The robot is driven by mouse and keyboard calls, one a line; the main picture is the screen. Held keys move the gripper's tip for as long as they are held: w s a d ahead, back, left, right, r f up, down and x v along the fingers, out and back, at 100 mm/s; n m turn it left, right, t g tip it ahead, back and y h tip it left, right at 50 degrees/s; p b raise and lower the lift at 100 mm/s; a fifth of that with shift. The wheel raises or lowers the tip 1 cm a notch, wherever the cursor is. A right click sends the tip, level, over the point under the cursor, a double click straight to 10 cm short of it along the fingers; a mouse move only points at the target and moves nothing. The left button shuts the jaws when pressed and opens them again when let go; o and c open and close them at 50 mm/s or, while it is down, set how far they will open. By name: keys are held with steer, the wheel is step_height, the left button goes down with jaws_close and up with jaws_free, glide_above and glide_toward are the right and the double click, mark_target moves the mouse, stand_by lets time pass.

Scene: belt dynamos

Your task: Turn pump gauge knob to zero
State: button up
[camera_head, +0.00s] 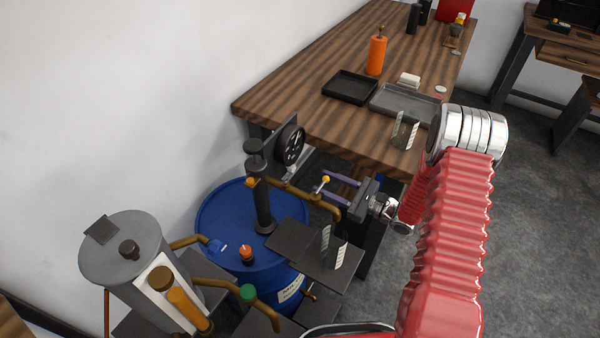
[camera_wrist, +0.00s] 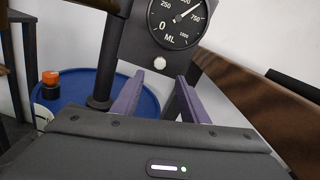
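The pump gauge (camera_wrist: 178,18) is a black dial with white numbers from 0 to 1000 ML, at the top of the wrist view. Its needle points between 500 and 750. A small round whitish knob (camera_wrist: 160,63) sits below the dial. In the head view the gauge (camera_head: 291,146) stands above the blue barrel's right side. In the wrist view the fingertips of my gripper (camera_wrist: 160,78) lie either side of the whitish knob's line; contact cannot be told.
A blue barrel (camera_head: 215,210) with a dark pump column (camera_head: 263,205) and brown pipes stands left of my gripper. A wooden table (camera_head: 300,95) with trays (camera_head: 350,86) and an orange bottle (camera_head: 376,56) is behind. A grey tank (camera_head: 120,262) stands at front left.

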mark_target(295, 169)
steer(key=x, duration=0.9)
steer(key=shift+w+a, duration=0.1)
jaws_close()
